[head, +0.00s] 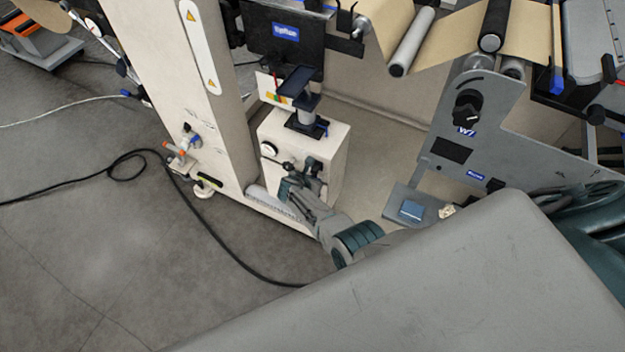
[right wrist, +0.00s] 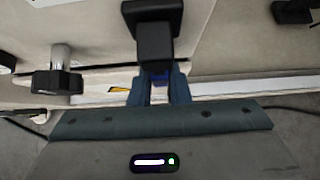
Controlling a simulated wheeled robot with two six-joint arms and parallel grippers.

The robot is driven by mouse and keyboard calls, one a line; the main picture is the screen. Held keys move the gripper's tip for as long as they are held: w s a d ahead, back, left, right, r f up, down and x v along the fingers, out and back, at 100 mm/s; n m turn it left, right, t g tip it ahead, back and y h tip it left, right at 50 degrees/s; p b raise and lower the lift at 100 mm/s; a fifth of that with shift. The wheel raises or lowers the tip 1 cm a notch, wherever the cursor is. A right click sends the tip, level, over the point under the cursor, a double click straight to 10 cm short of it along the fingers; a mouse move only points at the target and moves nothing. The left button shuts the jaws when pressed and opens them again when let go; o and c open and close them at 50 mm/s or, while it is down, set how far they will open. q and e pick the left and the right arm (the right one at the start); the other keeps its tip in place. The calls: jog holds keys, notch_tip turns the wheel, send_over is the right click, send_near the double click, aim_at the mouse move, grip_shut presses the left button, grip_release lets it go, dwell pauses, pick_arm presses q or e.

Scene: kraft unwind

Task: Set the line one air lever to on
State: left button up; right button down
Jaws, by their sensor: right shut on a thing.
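The air lever is a black handle (right wrist: 152,30) on a pale panel in the right wrist view. My right gripper (right wrist: 158,88) is shut on its near end. In the head view my right gripper (head: 300,178) is at the front of a small cream cabinet (head: 325,150), below a round gauge (head: 268,149). There the gripper hides most of the lever, and I cannot read its on or off marking. My left gripper is not in view.
A black knob on a metal stem (right wrist: 57,82) stands left of the lever. A valve with orange handles (head: 178,150) sits by the cream column (head: 190,100). A black cable (head: 215,245) lies on the floor. The floor at left is mostly clear.

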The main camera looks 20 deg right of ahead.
jog(key=c, duration=1.4)
grip_release()
jog(key=shift+o, duration=0.2)
jog(key=p+v, duration=0.2)
jog(key=v, duration=0.8)
jog(key=shift+s+a+r+p, duration=0.15)
jog(key=shift+s+r+p, duration=0.1)
jog(key=shift+p, duration=0.1)
jog(key=shift+f, duration=0.1)
